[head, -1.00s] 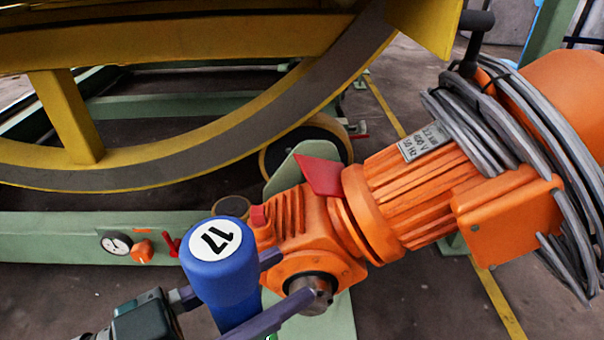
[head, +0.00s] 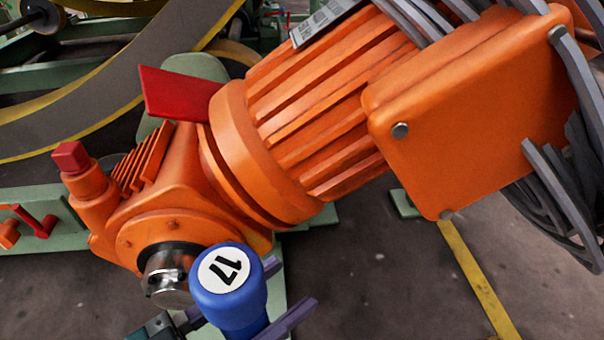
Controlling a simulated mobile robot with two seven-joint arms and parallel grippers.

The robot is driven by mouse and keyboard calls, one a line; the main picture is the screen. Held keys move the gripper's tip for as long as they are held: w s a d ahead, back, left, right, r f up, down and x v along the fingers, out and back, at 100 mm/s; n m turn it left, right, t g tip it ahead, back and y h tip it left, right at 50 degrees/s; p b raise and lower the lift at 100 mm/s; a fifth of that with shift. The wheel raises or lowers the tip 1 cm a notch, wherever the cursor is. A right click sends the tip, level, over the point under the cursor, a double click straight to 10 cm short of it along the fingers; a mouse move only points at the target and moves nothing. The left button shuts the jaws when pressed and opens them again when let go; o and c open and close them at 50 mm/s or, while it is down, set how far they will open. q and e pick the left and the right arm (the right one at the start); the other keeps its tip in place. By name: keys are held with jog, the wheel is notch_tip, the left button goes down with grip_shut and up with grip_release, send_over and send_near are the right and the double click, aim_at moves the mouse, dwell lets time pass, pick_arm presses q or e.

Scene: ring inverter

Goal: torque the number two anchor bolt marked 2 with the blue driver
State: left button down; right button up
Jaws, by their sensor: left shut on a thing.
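The blue driver (head: 231,300) has a round white label reading 17 on its top end. It stands near the bottom middle of the head view, with its lower part out of the frame. My left gripper (head: 262,315) is shut on it, its dark fingers showing to the right of the handle. The driver is in front of the orange gear motor and just right of its steel shaft end (head: 168,275); I cannot tell whether they touch. No anchor bolt marked 2 shows. My right gripper is not in view.
The large orange motor (head: 320,100) with a junction box (head: 470,110) and coiled grey cables (head: 575,190) fills the upper middle and right. A red plate (head: 180,93) sticks out of it. The green frame (head: 45,205) is at left. Floor with a yellow line (head: 475,280) is open at lower right.

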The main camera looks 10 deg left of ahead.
pick_arm(q)
jog(key=shift+r, duration=0.1)
notch_tip(320, 180, down, 6)
jog(key=b, duration=0.3)
jog(key=shift+f, duration=0.2)
dwell(0.5)
jog(key=shift+f, duration=1.2)
dwell(2.2)
